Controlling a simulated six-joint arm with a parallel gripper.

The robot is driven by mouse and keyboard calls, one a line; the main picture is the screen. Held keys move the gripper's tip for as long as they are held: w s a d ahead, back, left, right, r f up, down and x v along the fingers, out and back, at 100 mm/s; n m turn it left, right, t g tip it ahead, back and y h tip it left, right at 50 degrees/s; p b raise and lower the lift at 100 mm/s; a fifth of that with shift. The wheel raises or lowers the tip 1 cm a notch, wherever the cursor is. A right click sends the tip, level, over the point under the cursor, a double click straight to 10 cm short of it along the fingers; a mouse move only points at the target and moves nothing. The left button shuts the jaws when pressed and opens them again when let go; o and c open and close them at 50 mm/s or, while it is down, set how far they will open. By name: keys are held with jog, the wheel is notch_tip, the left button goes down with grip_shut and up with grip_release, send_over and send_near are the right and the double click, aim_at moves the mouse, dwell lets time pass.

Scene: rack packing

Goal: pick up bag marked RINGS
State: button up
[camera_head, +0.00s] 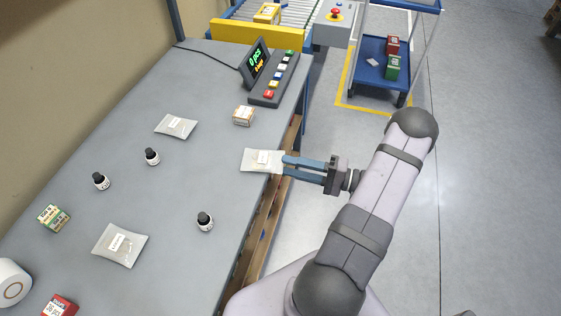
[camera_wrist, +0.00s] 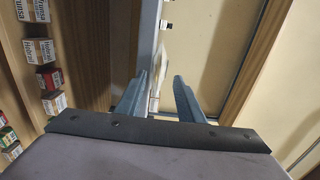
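Three clear bags with white labels lie on the grey table (camera_head: 190,90). One bag (camera_head: 254,161) is at the table's right edge, one bag (camera_head: 176,125) is further back, and one bag (camera_head: 119,244) is nearer the front. Their label text is too small to read, so I cannot tell which says RINGS. My gripper (camera_head: 284,165) reaches in from the right, its two blue fingers apart at the edge bag's right end. In the wrist view, my gripper (camera_wrist: 160,80) is open, with a pale thin strip, seemingly that bag (camera_wrist: 155,97), between the fingers.
Three dark bottles (camera_head: 152,157) and several small boxes (camera_head: 243,116) stand on the table. A display with a button panel (camera_head: 275,80) stands at the back near a conveyor. A blue cart (camera_head: 375,65) is behind on the floor. The wrist view shows boxes (camera_wrist: 40,51) at left.

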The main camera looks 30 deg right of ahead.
jog(key=shift+x, duration=1.15)
grip_shut()
notch_tip(320, 180, up, 2)
jog(key=shift+r+p, duration=0.25)
jog(key=shift+p, duration=0.7)
jog(key=s+d+r, duration=0.5)
jog(key=s+d, duration=0.5)
